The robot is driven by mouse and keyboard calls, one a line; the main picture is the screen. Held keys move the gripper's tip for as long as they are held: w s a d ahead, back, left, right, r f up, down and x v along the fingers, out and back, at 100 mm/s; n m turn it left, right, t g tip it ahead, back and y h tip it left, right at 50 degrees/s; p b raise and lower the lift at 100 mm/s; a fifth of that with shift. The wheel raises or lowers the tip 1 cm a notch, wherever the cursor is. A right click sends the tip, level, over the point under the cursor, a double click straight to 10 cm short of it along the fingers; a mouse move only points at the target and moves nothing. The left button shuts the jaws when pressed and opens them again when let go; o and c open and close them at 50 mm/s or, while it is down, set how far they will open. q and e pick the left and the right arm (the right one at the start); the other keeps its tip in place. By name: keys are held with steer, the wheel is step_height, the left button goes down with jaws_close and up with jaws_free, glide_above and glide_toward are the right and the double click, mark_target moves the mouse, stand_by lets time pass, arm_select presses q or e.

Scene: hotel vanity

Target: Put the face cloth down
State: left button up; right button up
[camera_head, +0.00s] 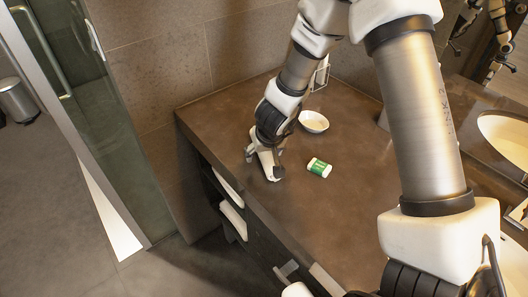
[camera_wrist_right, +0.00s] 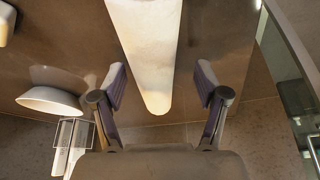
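A white rolled face cloth (camera_wrist_right: 148,50) shows in the right wrist view as a long pale shape with a rounded end, lying between and beyond the fingers. In the head view it appears as a pale strip (camera_head: 268,160) at the counter's left edge, partly hidden by the gripper. My right gripper (camera_head: 264,164) points down over it. In the wrist view its two fingers (camera_wrist_right: 161,88) are spread apart, with a gap on each side of the cloth. The cloth appears to rest on the brown counter (camera_head: 300,213); exact contact is hard to see. My left gripper is not in view.
A green and white small box (camera_head: 319,168) lies right of the gripper. A white bowl (camera_head: 314,122) and a wire holder (camera_head: 321,75) stand behind. Rolled white towels (camera_head: 233,220) sit on the shelf below. The counter's front middle is clear. A glass door (camera_head: 95,100) stands left.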

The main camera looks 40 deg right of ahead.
steer(key=shift+r, duration=0.4)
steer(key=p+v, duration=0.6)
steer(key=v, duration=0.5)
steer(key=shift+s+r, duration=0.2)
steer(key=shift+r, duration=0.05)
steer(key=shift+p, duration=0.3)
